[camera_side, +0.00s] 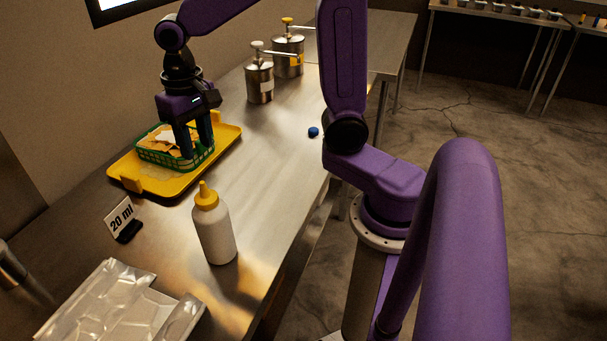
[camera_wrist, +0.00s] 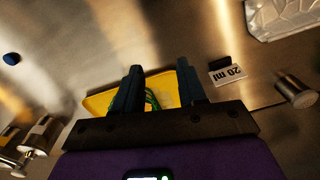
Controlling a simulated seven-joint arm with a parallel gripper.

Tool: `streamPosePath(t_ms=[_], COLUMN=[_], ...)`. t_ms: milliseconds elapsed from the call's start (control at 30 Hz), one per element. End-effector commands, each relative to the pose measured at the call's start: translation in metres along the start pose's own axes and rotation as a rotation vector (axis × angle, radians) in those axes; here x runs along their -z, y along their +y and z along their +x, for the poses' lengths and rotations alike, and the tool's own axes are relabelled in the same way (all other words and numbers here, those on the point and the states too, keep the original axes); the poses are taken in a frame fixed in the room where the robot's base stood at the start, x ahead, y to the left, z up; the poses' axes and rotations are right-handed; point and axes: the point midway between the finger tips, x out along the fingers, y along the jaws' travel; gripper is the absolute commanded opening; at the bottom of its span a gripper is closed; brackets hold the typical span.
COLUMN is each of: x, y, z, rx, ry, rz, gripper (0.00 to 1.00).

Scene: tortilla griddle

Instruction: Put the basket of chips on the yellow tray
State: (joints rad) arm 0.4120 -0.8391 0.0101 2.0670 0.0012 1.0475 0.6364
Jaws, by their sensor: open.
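The green basket of chips (camera_side: 160,157) sits on the yellow tray (camera_side: 154,183) in the side view, with pale paper or tortilla pieces among the chips. My gripper (camera_side: 197,155) points down at the basket's right side, its fingers at the rim. In the wrist view my gripper (camera_wrist: 158,90) has its two dark fingers apart, open. The yellow tray (camera_wrist: 100,103) shows behind the fingers. Only a sliver of the green basket (camera_wrist: 150,98) shows there between the fingers; the rest is hidden by my gripper. I cannot tell whether the fingers touch the basket.
A white bottle with yellow cap (camera_side: 214,230) and a "20 ml" sign (camera_side: 122,218) stand in front of the tray. Two metal pump containers (camera_side: 260,80) (camera_side: 288,55) stand behind it. A blue cap (camera_side: 313,132) lies on the steel counter. Clear plastic packs (camera_side: 115,305) lie at the near end.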

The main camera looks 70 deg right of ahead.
Motion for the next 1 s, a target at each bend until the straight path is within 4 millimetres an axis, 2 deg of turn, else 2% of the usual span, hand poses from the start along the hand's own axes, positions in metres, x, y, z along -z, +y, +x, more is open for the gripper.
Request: streamPosePath(t_ms=[33,267,600,800,1000], x=[-0.014,-0.076,-0.164,-0.197,-0.208], y=[-0.001,0.002,0.030,0.048,0.055], z=[0.001,0.008,0.021,0.028,0.031], rx=[0.001,0.007,0.015,0.019,0.020], ry=[0.001,0.003,0.005,0.006,0.007], rz=[-0.081,-0.455,-1.000,-1.229,-1.309], gripper=[0.41,0.41,0.41,0.41,0.41])
